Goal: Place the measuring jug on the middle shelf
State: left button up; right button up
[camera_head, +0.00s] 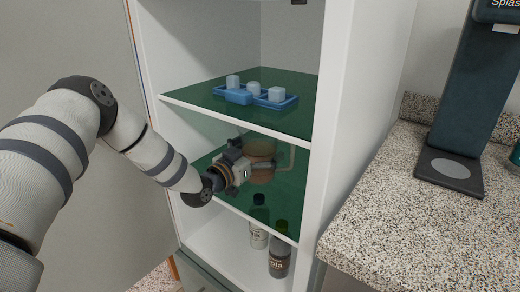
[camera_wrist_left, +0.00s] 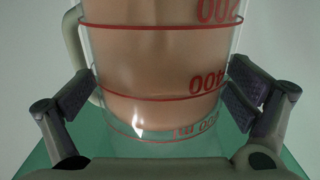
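The measuring jug (camera_head: 261,161) is clear with brown contents, and stands upright at the middle shelf (camera_head: 285,206) of the white cabinet. Its handle is on the right in the head view. My left gripper (camera_head: 249,167) is on its left side. In the left wrist view, which is upside down, the jug (camera_wrist_left: 165,70) with red markings fills the space between the fingers. Both pads appear to touch its walls. I cannot tell whether its base rests on the green shelf surface. My right gripper is not in view.
The green shelf above (camera_head: 215,100) holds a blue tray (camera_head: 238,97) with pale blocks. Two bottles (camera_head: 259,222) (camera_head: 279,256) stand on the bottom shelf. A speckled counter (camera_head: 400,220) with a dark dispenser (camera_head: 462,100) is at the right.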

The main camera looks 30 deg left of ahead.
pick_arm(q)
jog(key=shift+s+r, duration=0.25)
jog(key=shift+s, duration=0.05)
jog(key=s, duration=0.3)
jog(key=s+p, duration=0.1)
jog(key=s, duration=0.3)
jog(key=s+a+p, duration=0.1)
jog(key=s, duration=0.3)
jog(key=shift+s+f, duration=0.15)
jog(key=shift+s, duration=0.05)
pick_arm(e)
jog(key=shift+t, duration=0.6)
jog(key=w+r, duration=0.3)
